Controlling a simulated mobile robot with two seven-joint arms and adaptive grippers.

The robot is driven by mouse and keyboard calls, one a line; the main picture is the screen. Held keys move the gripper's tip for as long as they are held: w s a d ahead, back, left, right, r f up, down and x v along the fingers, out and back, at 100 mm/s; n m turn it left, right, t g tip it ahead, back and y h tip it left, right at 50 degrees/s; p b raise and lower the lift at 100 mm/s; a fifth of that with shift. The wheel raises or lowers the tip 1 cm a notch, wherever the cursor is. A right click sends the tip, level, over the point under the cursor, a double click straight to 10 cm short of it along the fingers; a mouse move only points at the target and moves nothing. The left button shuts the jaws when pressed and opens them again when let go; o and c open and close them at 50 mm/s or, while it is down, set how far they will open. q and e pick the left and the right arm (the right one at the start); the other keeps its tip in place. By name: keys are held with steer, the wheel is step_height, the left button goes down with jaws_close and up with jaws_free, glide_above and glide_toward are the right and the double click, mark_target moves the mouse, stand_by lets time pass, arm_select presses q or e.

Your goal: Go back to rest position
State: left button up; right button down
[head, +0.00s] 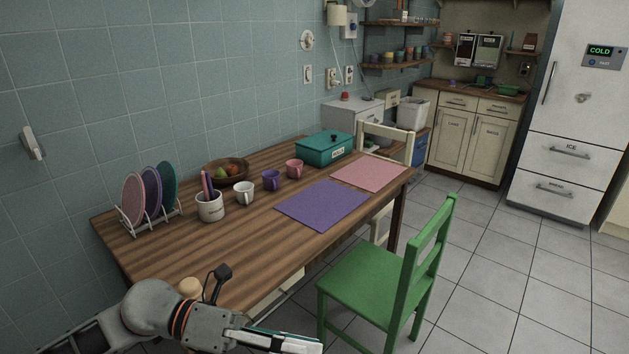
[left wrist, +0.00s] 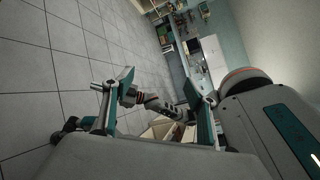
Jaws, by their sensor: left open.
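My left gripper (head: 285,341) comes in from the lower left in the head view, in front of the wooden table (head: 225,258) near its front edge. In the left wrist view its two fingers (left wrist: 160,100) stand wide apart with nothing between them. The fingers touch no object that I can see. My right gripper cannot be made out for certain in either view.
The table holds a plate rack (head: 150,212), mugs, a fruit bowl (head: 226,172), a teal box (head: 324,148), a purple mat (head: 322,204) and a pink mat (head: 369,173). A green chair (head: 370,283) stands at the front. Tiled floor at right is free.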

arm_select(q)
steer(key=w+r+n+t+h, duration=0.2)
steer(key=w+n+t+h, duration=0.3)
steer(key=n+t, duration=0.75)
steer(key=w+a+f+n+t+y+p, duration=0.1)
steer(key=w+a+f+n+t+y, duration=0.35)
steer(key=n, duration=0.65)
steer(key=s+a+f+n+y, duration=0.3)
steer(key=a+f+n+y, duration=0.2)
steer(key=f, duration=0.5)
steer(key=s+a+f+n+y, duration=0.3)
steer(key=a+f+n+y, duration=0.2)
steer(key=f+n+y, duration=0.2)
step_height(320, 180, down, 3)
steer(key=shift+s+r+n+g+p, duration=0.1)
steer(key=shift+s+n+g+p, duration=0.1)
steer(key=shift+n+g+p, duration=0.15)
steer(key=s+a+f+n+g, duration=0.1)
steer(key=s+f, duration=0.2)
steer(key=s+a+f+n+g+y, duration=0.1)
steer(key=s+f, duration=0.2)
steer(key=s+a+f+n+g+y, duration=0.1)
steer(key=s+f+n, duration=0.1)
steer(key=s+f, duration=0.1)
steer(key=shift+a+f+g, duration=0.25)
steer(key=shift+a, duration=0.1)
steer(key=shift+c, duration=1.1)
steer(key=shift+s+f, duration=0.25)
steer(key=shift+s, duration=0.05)
steer(key=c, duration=0.6)
